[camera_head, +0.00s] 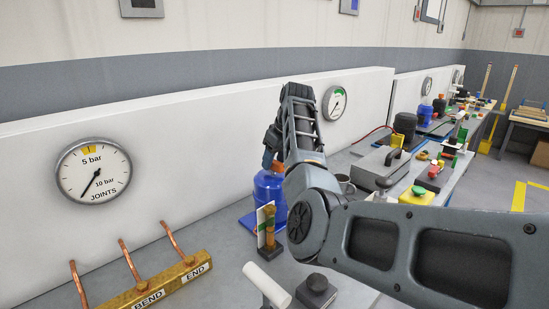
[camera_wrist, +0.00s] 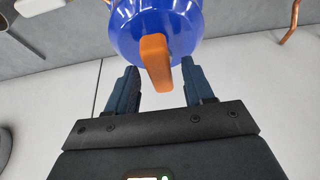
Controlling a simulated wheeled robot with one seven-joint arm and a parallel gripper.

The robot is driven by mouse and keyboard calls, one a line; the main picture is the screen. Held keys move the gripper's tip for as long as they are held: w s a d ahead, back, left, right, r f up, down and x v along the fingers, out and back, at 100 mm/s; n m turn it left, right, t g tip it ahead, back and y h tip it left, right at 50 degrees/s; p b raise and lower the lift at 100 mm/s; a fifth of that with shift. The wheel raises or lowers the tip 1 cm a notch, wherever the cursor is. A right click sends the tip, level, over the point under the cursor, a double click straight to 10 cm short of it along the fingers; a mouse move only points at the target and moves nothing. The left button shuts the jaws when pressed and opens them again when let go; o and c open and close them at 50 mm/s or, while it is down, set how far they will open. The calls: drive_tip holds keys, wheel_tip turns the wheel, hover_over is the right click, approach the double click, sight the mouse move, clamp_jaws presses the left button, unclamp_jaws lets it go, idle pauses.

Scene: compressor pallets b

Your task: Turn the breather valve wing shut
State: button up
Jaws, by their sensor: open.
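The breather valve wing is an orange lever (camera_wrist: 156,62) on top of a blue tank (camera_wrist: 150,25). In the wrist view it points toward the gripper, away from the tank. My gripper (camera_wrist: 160,78) is open, with one dark blue finger on each side of the wing. Gaps show between the wing and both fingers, so it is not gripped. In the head view the blue tank (camera_head: 268,193) stands behind my arm, and only a small orange bit of the wing (camera_head: 277,165) shows. My gripper (camera_head: 271,142) is just above it, partly hidden by my wrist.
A white panel with a pressure gauge (camera_head: 94,171) stands behind. A brass fitting (camera_head: 269,226) is close in front of the tank. A grey box (camera_head: 380,167) stands to the right.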

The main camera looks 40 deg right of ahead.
drive_tip(key=shift+f, duration=0.2)
drive_tip(key=shift+c, duration=0.3)
clamp_jaws()
